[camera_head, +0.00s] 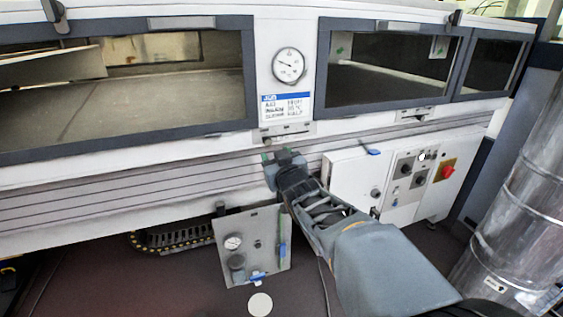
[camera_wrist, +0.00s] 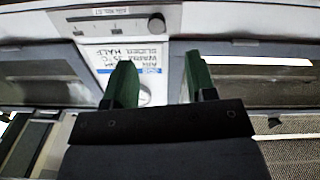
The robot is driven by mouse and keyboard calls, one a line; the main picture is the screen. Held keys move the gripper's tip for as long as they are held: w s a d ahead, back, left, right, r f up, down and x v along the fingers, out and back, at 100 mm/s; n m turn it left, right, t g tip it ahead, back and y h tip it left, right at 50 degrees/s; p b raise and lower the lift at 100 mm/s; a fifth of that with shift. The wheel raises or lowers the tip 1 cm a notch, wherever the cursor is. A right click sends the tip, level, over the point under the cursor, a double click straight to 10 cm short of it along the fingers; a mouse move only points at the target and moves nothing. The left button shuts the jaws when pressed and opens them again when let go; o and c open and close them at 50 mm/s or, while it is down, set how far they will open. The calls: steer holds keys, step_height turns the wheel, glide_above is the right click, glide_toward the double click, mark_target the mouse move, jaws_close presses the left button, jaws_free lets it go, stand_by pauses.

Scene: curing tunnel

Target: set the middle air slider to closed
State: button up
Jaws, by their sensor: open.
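The middle air slider (camera_head: 285,132) is a pale plate with a slot, on the white panel under the blue-headed label and the round gauge. In the wrist view the slider plate (camera_wrist: 112,24) appears upside down. Its dark round knob (camera_wrist: 156,23) is at the right end of the plate there; in the head view the knob looks to be near the left end. My gripper (camera_head: 283,156) is just below the slider. In the wrist view its green fingers (camera_wrist: 158,75) are apart and empty, with the knob beyond them. I see no contact.
A label (camera_wrist: 125,62) appears to read "SLIDER HALF". Dark-framed windows (camera_head: 250,75) flank the panel. Another slider (camera_head: 415,115) is under the right window. A control box (camera_head: 345,170) with a red button (camera_head: 446,172) and a metal duct (camera_head: 515,200) stand at right.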

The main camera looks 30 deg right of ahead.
steer(key=shift+s+a+p, duration=0.15)
steer(key=shift+s, duration=0.8)
steer(key=shift+s+a+p, duration=0.1)
steer(key=shift+s+p, duration=0.05)
steer(key=shift+s, duration=0.8)
